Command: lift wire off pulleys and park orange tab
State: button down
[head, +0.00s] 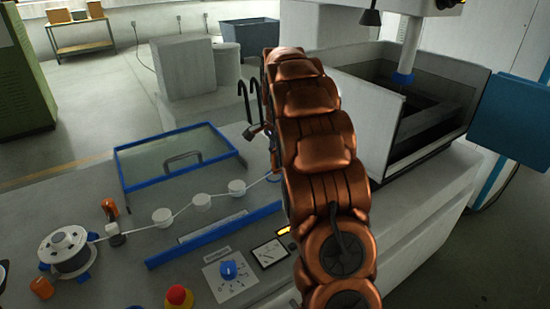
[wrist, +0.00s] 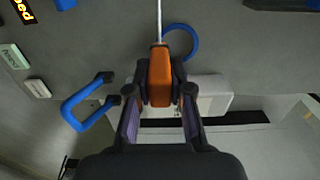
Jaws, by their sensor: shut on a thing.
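My gripper (wrist: 160,95) is shut on the orange tab (wrist: 160,75) in the wrist view. A thin wire (wrist: 159,20) runs from the tab's far end toward the top of the picture. A blue ring (wrist: 181,41) lies just beyond the tab, to the right of the wire. In the head view the wire spool (head: 65,248) stands at the left, and the wire runs from it past white pulleys (head: 162,217) toward a blue ring partly behind my arm. The wire appears to lie along the pulleys. My arm hides the gripper and tab in the head view.
A blue hook-shaped handle (wrist: 85,103) is left of my gripper in the wrist view. The head view shows a blue-framed glass panel (head: 175,160), a red button (head: 179,297) and a blue knob (head: 228,269) on the bench. An open machine tank (head: 350,100) stands right of my arm.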

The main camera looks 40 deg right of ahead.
jog(key=s+a+r+b, duration=0.1)
jog(key=s+a+b, duration=0.25)
jog(key=s, duration=0.95)
notch_tip(320, 180, up, 8)
jog(key=p, duration=0.2)
jog(key=shift+r, duration=0.25)
dwell(0.4)
jog(key=shift+p, duration=0.3)
jog(key=w+a+p, duration=0.4)
jog(key=w+a, duration=0.7)
jog(key=w, duration=0.5)
jog(key=shift+w+a, duration=0.2)
dwell(0.4)
jog(key=shift+f, duration=0.1)
